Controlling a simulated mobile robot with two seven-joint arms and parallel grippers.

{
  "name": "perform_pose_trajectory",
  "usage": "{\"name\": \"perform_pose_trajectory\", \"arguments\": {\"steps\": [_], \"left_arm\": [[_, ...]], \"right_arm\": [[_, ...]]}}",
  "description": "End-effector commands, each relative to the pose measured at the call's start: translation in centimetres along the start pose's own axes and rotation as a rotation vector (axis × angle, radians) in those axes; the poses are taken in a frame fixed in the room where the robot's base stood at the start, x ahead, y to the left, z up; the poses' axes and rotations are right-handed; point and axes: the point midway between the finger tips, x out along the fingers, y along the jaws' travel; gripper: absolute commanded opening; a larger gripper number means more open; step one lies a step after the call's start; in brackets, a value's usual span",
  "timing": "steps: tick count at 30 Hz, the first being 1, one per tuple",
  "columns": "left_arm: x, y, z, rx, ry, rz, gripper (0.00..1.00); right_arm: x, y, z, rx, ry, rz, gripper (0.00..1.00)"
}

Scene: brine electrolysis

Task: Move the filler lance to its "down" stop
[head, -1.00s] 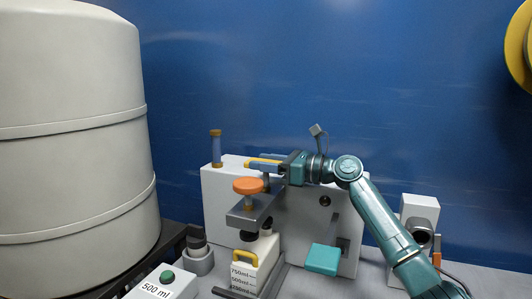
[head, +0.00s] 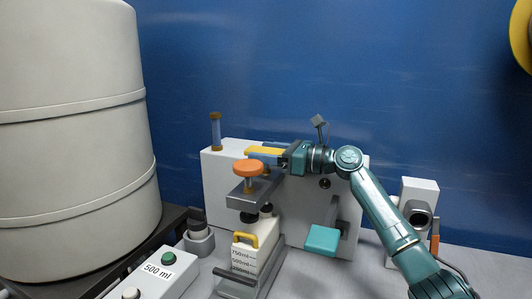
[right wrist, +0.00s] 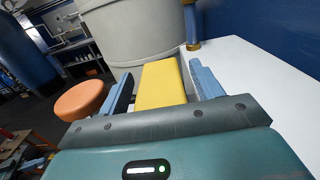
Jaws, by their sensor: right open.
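The filler is a white cabinet (head: 222,184) with a grey bracket (head: 262,186) on its front, an orange knob (head: 248,168) above the bracket and dark nozzle parts below. Which part is the lance is not clear. A yellow bar (right wrist: 160,85) shows near the cabinet's top front edge. My right gripper (right wrist: 163,90) is open, with one blue finger on each side of the bar and narrow gaps visible. In the head view my right gripper (head: 266,157) hides part of the bar and bracket. My left gripper is not in view.
A marked jug (head: 243,262) with a yellow handle stands below the nozzle. A teal pad (head: 322,240) juts from the cabinet front. A blue post (head: 216,132) rises at the back. A large beige tank (head: 70,110) and a "500 ml" button box (head: 165,272) are at left.

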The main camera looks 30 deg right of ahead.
Motion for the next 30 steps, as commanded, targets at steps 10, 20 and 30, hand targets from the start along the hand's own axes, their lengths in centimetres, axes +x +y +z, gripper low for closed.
{"name": "perform_pose_trajectory", "arguments": {"steps": [10, 20, 30], "left_arm": [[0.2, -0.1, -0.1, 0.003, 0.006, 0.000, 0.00], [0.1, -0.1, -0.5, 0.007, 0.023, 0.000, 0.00], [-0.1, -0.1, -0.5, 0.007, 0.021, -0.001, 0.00]], "right_arm": [[-6.5, -0.1, -0.3, -0.001, 0.006, -0.003, 0.65], [-12.1, 0.0, -0.2, 0.001, 0.004, -0.001, 0.65], [-12.9, 0.0, -0.1, 0.000, 0.002, 0.001, 0.65]]}}
